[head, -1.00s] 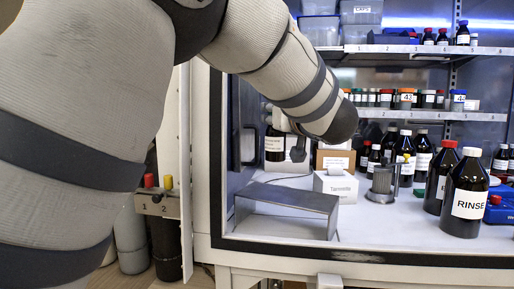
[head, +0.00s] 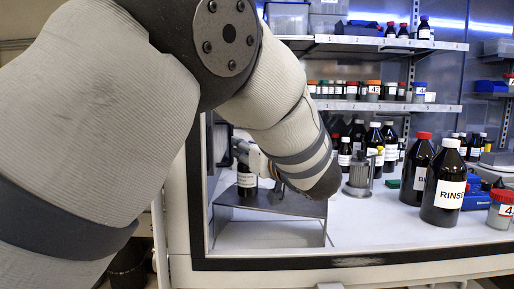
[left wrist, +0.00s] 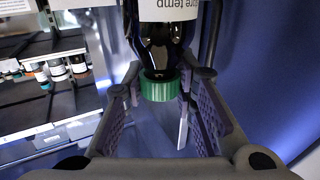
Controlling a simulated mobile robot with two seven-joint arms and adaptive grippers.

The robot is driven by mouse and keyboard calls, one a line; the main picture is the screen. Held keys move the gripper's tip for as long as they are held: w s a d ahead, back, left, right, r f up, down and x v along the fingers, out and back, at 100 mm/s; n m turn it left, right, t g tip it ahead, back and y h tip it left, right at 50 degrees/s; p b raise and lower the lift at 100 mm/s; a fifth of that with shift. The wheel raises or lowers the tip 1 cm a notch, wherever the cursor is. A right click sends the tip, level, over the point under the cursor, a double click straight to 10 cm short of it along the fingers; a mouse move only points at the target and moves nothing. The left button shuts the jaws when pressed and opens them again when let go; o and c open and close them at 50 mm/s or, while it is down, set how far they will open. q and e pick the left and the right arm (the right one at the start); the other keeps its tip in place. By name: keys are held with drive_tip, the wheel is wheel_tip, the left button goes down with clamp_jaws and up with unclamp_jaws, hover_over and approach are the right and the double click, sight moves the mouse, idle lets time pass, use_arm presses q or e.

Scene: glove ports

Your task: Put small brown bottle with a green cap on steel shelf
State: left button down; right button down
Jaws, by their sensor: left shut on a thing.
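The small brown bottle with a green cap (head: 247,181) is dark with a white label. It stands upright over the back left part of the low steel shelf (head: 272,203); I cannot tell whether its base touches the top. My left gripper (head: 253,160) is shut on the bottle near its top and hides the cap in the head view. In the left wrist view the green cap (left wrist: 160,87) shows between the purple-grey finger pads of my left gripper (left wrist: 160,105), with the bottle's dark shoulder and label beyond. My right gripper is not in view.
Right of my forearm stand a metal cylinder stand (head: 358,174), several brown bottles and a large RINSE bottle (head: 444,187). Racks of small bottles (head: 360,103) line the back. The cabinet's dark front edge (head: 330,262) runs below. White floor is clear right of the steel shelf.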

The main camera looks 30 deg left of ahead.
use_arm(q)
drive_tip(key=shift+s+a+f, duration=0.1)
drive_tip(key=shift+a+f, duration=0.1)
drive_tip(key=shift+a, duration=0.05)
drive_tip(key=shift+d+r, duration=0.15)
drive_tip(key=shift+d, duration=0.4)
drive_tip(key=c, duration=1.3)
unclamp_jaws()
drive_tip(key=shift+a+f, duration=0.2)
drive_tip(key=shift+d, duration=0.1)
drive_tip(key=shift+r, duration=0.15)
